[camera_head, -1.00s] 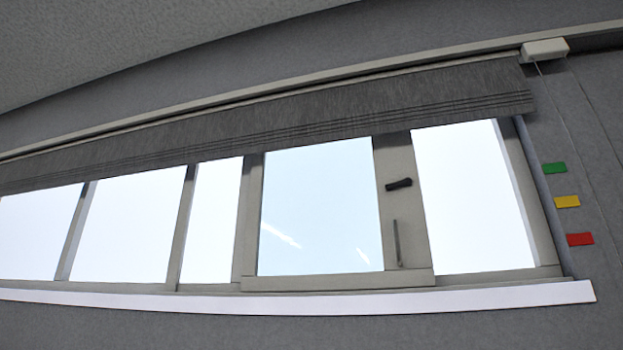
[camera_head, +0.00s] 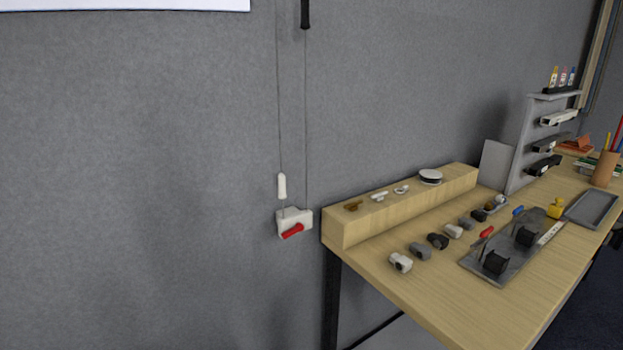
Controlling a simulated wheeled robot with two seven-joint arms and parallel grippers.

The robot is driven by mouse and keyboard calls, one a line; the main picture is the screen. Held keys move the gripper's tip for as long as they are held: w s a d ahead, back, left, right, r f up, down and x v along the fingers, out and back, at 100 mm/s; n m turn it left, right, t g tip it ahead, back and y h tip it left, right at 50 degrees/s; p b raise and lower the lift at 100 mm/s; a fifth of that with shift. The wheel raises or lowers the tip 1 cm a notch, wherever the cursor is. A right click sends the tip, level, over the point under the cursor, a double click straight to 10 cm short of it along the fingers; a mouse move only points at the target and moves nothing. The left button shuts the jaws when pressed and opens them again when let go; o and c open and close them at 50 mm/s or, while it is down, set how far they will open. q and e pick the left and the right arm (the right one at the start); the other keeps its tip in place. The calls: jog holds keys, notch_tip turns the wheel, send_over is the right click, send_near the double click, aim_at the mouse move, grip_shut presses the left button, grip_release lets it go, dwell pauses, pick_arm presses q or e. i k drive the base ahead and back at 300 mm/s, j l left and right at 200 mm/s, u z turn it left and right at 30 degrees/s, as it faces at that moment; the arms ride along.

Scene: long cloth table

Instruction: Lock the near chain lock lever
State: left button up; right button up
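A small white chain lock (camera_head: 296,217) is mounted on the grey wall, left of the table's near corner. Its red lever (camera_head: 292,231) is on the lower front of the white body and slants up to the right. Two thin cords run up the wall above it. A white cord weight (camera_head: 282,186) hangs just above the lock on the left cord. I cannot tell from here whether the lever is locked. Neither of my grippers shows in this view.
A wooden table (camera_head: 405,297) with a raised wooden block (camera_head: 352,236) stands right of the lock, close to it. Small fittings, a dark tray (camera_head: 478,268) and a grey rack (camera_head: 530,140) are on it. The wall left of the lock is clear.

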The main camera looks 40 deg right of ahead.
aim_at(299, 227)
jog(key=z, duration=1.05)
